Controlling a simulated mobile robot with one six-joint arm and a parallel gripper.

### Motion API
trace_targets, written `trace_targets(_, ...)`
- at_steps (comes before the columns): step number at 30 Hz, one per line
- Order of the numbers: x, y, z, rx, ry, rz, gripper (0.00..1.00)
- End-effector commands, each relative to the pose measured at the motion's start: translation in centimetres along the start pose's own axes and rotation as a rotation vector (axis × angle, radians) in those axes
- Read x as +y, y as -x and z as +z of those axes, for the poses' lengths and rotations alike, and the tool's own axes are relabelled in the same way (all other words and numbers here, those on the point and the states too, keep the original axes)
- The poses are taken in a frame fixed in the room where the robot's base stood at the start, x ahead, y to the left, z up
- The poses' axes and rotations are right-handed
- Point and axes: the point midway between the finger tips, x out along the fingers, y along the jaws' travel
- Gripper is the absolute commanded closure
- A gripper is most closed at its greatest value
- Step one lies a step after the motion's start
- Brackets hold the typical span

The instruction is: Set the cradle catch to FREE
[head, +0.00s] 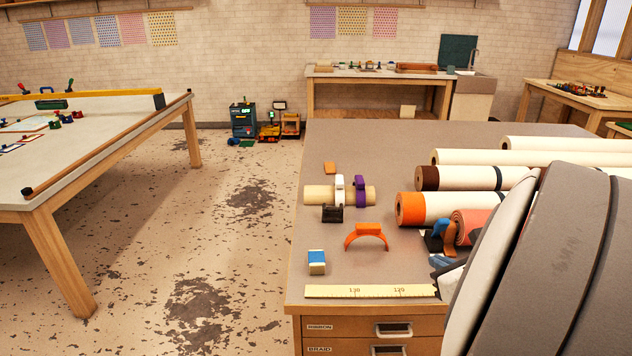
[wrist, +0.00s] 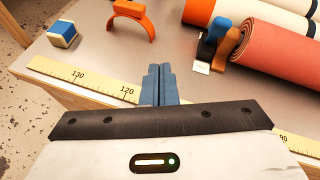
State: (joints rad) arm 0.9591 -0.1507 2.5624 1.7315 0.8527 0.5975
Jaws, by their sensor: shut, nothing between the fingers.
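My gripper (wrist: 159,84) is shut and empty, its two blue fingers together over the ruler at the table's front edge in the wrist view. Ahead and to the right stand a blue upright piece (wrist: 216,30) and a brown upright piece (wrist: 228,42) at the end of a coral roll (wrist: 270,45). A small white label with dark marks (wrist: 203,67) lies at their foot. These pieces may be the cradle catch; its FREE marking is not readable. In the head view the blue piece (head: 438,234) and brown piece (head: 450,240) show beside my arm, which hides much of the roll.
A yellow ruler (head: 370,291) runs along the table's front edge. An orange arch (head: 367,234), a blue-and-cream block (head: 317,262) and a cream roll with white and purple bands (head: 321,194) lie left. Larger rolls (head: 440,208) lie behind the catch area. The table between has free room.

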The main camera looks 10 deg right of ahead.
Motion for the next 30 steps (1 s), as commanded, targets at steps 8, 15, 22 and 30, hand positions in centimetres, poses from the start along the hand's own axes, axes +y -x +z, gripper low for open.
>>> trace_targets(8, -6.1, 1.6, -3.2, -0.045, -0.293, -0.217, 1.00)
trace_targets(15, -6.2, 1.6, -3.1, -0.048, -0.299, -0.220, 1.00)
trace_targets(22, -6.2, 0.9, -3.1, -0.049, -0.298, -0.218, 1.00)
trace_targets(30, -6.7, -1.2, -2.5, -0.051, -0.303, -0.211, 1.00)
